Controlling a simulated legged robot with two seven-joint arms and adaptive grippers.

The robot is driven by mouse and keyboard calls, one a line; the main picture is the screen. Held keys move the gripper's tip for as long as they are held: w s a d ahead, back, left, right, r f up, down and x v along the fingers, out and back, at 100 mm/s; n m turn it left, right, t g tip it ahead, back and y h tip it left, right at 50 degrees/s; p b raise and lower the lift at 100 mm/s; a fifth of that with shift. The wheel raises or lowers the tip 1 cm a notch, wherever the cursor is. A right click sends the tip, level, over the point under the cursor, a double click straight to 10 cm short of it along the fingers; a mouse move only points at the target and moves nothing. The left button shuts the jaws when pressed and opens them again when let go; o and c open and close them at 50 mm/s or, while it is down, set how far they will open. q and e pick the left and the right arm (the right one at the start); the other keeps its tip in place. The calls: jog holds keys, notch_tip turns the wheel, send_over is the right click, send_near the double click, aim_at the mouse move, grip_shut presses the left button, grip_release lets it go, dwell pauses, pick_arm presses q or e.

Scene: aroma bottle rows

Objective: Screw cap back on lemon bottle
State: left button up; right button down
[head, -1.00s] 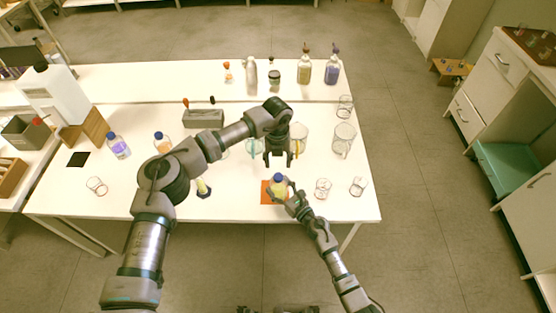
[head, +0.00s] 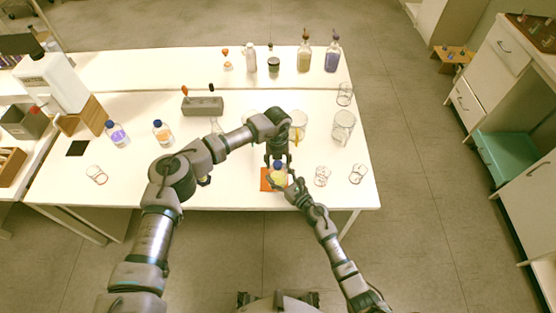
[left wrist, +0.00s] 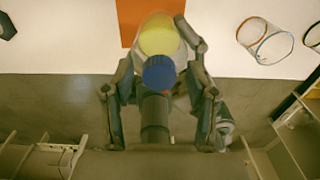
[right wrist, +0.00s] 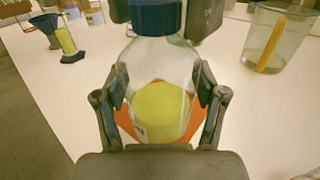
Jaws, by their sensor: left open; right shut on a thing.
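The lemon bottle (right wrist: 158,95) is clear glass with yellow liquid and stands over the orange mat (head: 265,180). Its blue cap (left wrist: 159,72) is on the bottle's mouth; how tightly it sits I cannot tell. My right gripper (head: 284,183) is shut on the bottle's body, with one finger on each side in the right wrist view. My left gripper (head: 278,160) points down just above the cap. Its fingers are open on both sides of the cap in the left wrist view (left wrist: 160,85), apart from it.
A purple bottle (head: 117,133) and an orange bottle (head: 162,132), both blue-capped, stand at left. A grey block (head: 203,106) and a row of bottles stand farther back. The table's front edge is close to the mat.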

pick_arm(q)
grip_shut()
jog(key=m, duration=1.2)
pick_arm(e)
jog(key=shift+r, duration=0.1)
pick_arm(q)
jog(key=shift+o, duration=0.7)
grip_release()
jog(key=shift+r, duration=0.1)
notch_tip(320, 180, up, 12)
jog(key=shift+w+f, duration=0.2)
jog(key=shift+w, duration=0.05)
jog(key=shift+a, duration=0.1)
